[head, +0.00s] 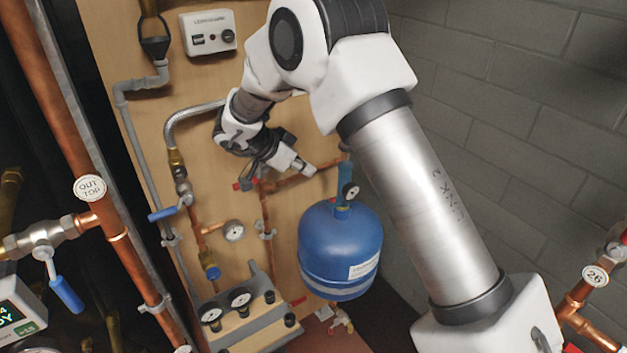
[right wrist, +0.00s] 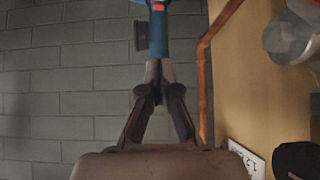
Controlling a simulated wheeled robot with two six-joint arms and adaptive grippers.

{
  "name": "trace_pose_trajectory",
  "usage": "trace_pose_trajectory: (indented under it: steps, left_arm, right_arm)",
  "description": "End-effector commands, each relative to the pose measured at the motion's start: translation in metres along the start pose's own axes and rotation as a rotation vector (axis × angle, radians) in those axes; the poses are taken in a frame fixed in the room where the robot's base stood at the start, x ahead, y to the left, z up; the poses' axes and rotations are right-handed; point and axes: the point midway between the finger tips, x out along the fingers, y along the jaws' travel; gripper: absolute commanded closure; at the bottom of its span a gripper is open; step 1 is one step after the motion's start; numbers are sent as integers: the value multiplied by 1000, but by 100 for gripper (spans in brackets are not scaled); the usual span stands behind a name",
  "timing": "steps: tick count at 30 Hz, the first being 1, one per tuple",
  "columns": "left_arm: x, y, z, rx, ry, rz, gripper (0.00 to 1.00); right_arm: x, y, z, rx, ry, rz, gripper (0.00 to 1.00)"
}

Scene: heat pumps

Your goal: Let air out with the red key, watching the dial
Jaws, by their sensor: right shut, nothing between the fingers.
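My right gripper (head: 305,168) is in front of the wooden board, left of the blue stem (head: 344,186) on top of the blue tank (head: 338,245). In the right wrist view its fingers (right wrist: 159,72) are shut and empty, in line with the lower end of the blue stem (right wrist: 158,35); I cannot tell whether they touch. A small red part (right wrist: 158,6) shows on that stem and may be the red key. A small round dial (head: 350,191) sits beside the stem; its reading is too small to make out. My left gripper is not in view.
Copper pipes (head: 292,178) run over the board (head: 180,100). Another gauge (head: 233,230) and a blue-handled valve (head: 170,213) stand left. A manifold with two dials (head: 240,298) is below. A grey brick wall (head: 520,110) is at right.

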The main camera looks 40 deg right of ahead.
Motion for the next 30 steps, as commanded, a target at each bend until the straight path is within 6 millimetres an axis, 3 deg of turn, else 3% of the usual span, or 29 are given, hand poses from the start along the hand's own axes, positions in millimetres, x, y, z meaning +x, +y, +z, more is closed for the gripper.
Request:
trace_pose_trajectory:
  steps: [13, 15, 21, 30]
  left_arm:
    - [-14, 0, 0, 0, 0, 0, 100]
    - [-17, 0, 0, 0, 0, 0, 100]
    - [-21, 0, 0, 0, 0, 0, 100]
    - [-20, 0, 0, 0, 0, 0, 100]
  right_arm:
    - [92, 1, -1, -1, -2, 4, 100]
    - [100, 1, 9, -4, 1, 2, 100]
    - [116, 0, 26, -2, 1, 0, 100]
    - [119, 0, 29, -1, 1, -1, 100]
